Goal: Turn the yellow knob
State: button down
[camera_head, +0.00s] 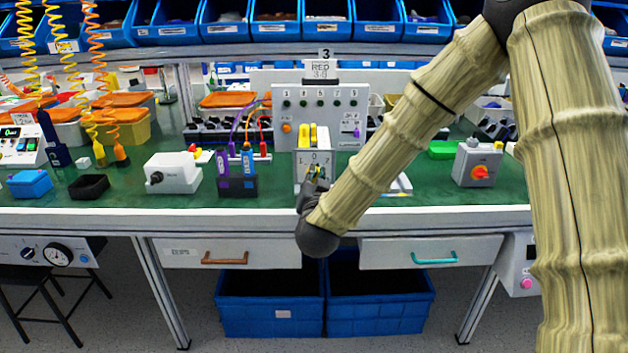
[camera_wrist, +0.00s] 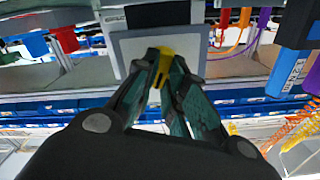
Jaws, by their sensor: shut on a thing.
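The yellow knob (camera_wrist: 162,67) sits on the front face of a light grey switch box (camera_wrist: 130,50). In the wrist view my gripper (camera_wrist: 165,72) has its two dark green fingers closed around the knob, one on each side. In the head view the switch box (camera_head: 301,166) stands near the front edge of the bench, and my gripper (camera_head: 313,177) reaches its front face from below right. The knob is mostly hidden by the fingers in the head view.
Left of the box stand a purple-and-blue tool holder (camera_head: 237,184) and a white box with a black knob (camera_head: 173,174). A grey box with a red-orange knob (camera_head: 478,163) stands at right. A panel with buttons (camera_head: 320,110) rises behind.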

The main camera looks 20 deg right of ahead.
jog(key=shift+d+f+m+b, duration=0.15)
jog(key=shift+m+b, duration=0.4)
jog(key=shift+m, duration=1.75)
jog(key=c, duration=1.5)
grip_release()
jog(key=v, duration=1.2)
